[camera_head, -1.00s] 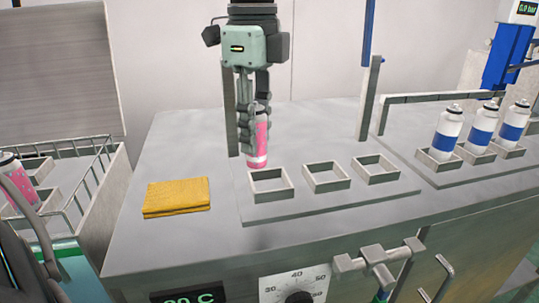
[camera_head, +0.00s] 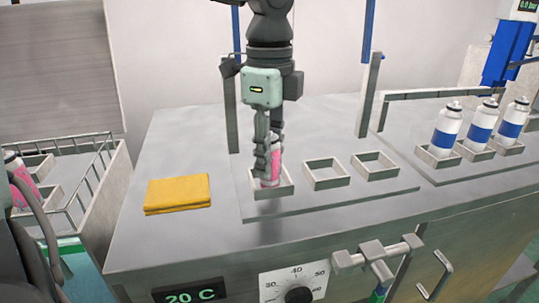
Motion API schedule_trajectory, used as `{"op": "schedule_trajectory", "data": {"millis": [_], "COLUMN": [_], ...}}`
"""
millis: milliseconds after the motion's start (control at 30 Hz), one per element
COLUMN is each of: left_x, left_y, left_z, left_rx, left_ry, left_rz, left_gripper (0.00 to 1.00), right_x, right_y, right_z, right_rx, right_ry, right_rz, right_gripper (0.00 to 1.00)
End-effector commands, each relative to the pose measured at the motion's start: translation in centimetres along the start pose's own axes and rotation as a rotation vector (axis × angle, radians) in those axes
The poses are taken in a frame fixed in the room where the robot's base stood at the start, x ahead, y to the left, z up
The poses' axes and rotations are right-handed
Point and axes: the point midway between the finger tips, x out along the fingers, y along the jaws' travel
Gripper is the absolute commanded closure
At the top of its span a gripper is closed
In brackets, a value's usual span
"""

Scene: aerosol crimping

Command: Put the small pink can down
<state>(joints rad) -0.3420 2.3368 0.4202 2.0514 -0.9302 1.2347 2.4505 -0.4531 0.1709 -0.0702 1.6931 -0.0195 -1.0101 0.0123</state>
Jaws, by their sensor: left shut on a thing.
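The small pink can (camera_head: 276,169) is upright at the leftmost of three square holders (camera_head: 287,191) on the plate. Its lower end appears to be inside the holder's rim. My left gripper (camera_head: 268,160) points down from above and is shut on the can, hiding part of it. The other two holders, the middle one (camera_head: 326,175) and the right one (camera_head: 375,165), are empty. My right gripper is not in view.
A folded yellow cloth (camera_head: 177,194) lies left of the plate. Several blue-and-white cans (camera_head: 446,131) stand in holders at the right. A wire-railed crate (camera_head: 108,165) at the left holds another pink can (camera_head: 18,174). Thin posts (camera_head: 368,94) rise behind the plate.

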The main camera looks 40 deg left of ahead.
Motion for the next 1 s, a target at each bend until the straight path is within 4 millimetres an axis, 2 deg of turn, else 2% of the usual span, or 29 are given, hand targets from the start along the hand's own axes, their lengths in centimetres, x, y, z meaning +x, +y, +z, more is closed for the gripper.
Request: {"op": "schedule_trajectory", "data": {"millis": [167,200,367,733,800,1000], "left_x": [0.1,0.1,0.1,-0.1,-0.5,-4.7], "left_y": [0.0,0.0,0.0,0.0,0.0,-0.2], "left_z": [0.0,0.0,0.0,0.0,0.0,0.0], "left_rx": [0.000,0.000,0.000,0.000,0.000,-0.002], "left_ry": [0.000,0.000,0.000,0.000,-0.001,-0.002], "left_rz": [0.000,0.000,0.000,0.000,0.000,-0.007], "left_gripper": [1.00,0.69,0.50,0.50,0.50,0.50], "right_x": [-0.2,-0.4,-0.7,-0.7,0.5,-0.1], "right_y": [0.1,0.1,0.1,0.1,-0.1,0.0], "right_z": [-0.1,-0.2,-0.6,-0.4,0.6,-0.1], "right_rx": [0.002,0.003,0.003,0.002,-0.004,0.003], "right_ry": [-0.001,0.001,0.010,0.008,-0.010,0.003], "right_rz": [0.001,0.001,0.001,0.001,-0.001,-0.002], "right_gripper": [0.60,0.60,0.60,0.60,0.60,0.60]}}
